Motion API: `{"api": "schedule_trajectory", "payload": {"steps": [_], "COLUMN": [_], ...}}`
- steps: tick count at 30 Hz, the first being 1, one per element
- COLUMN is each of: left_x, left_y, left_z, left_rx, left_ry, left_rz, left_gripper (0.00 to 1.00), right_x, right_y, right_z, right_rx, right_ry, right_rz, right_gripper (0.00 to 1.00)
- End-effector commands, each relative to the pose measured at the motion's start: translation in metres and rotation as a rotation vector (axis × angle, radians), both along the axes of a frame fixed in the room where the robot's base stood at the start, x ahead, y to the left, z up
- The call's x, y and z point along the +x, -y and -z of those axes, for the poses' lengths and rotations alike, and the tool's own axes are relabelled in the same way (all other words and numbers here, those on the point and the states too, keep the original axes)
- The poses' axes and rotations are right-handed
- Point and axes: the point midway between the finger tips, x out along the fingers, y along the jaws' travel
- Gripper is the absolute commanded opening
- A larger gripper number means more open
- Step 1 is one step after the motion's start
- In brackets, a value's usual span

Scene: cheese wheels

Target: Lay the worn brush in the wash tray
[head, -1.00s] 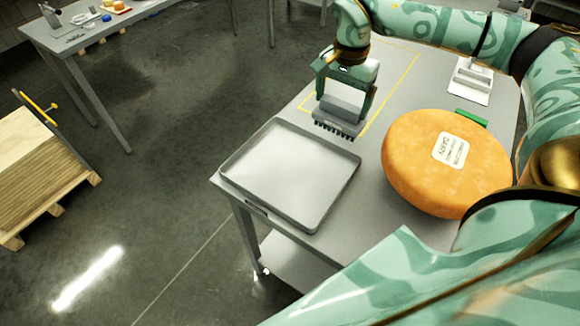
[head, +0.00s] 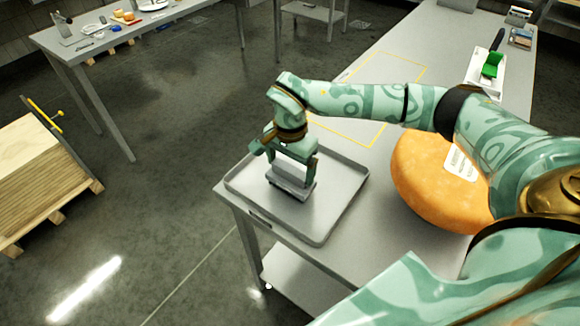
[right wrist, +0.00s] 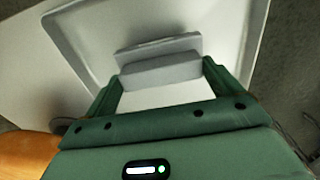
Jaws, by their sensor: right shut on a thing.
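The worn brush (head: 290,188) is a grey block with a dark underside. My right gripper (head: 290,176) is shut on it and holds it low over the middle of the wash tray. Whether the brush touches the tray floor I cannot tell. The wash tray (head: 335,215) is a shallow grey metal tray with a raised rim at the table's near left corner. In the right wrist view the brush (right wrist: 160,68) sits between the fingers of the right gripper (right wrist: 162,82), with the tray (right wrist: 80,45) behind it. My left gripper is not in view.
An orange cheese wheel (head: 425,180) with a white label lies right of the tray, partly behind my right arm. A green block (head: 491,63) lies on a white board farther back. A yellow outlined area (head: 345,130) on the table looks clear.

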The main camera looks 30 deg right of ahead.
Motion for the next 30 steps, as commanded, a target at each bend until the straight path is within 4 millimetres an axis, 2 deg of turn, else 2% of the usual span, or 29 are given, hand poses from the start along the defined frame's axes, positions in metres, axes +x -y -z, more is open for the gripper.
{"api": "schedule_trajectory", "payload": {"steps": [2, 12, 13, 14, 21, 26, 30], "left_x": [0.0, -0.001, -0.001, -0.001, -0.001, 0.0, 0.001], "left_y": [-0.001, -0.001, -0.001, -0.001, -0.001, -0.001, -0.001], "left_z": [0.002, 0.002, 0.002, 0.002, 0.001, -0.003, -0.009], "left_rx": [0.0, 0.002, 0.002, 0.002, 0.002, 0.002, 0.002], "left_ry": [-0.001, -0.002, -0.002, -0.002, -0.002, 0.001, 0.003], "left_rz": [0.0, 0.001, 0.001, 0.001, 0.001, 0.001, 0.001], "left_gripper": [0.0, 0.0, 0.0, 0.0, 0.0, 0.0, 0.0], "right_x": [0.0, 0.0, 0.0, 0.0, 0.0, 0.002, 0.001], "right_y": [0.0, 0.0, 0.0, 0.0, 0.0, 0.0, 0.001], "right_z": [0.007, 0.009, 0.009, 0.009, 0.007, -0.015, -0.05], "right_rx": [0.002, 0.0, 0.0, 0.0, 0.001, 0.0, 0.0], "right_ry": [0.0, 0.001, 0.001, 0.001, 0.002, 0.007, 0.008], "right_rz": [0.0, -0.001, 0.0, 0.0, -0.001, -0.001, 0.0], "right_gripper": [0.72, 0.72, 0.96, 1.0, 1.0, 1.0, 1.0]}}
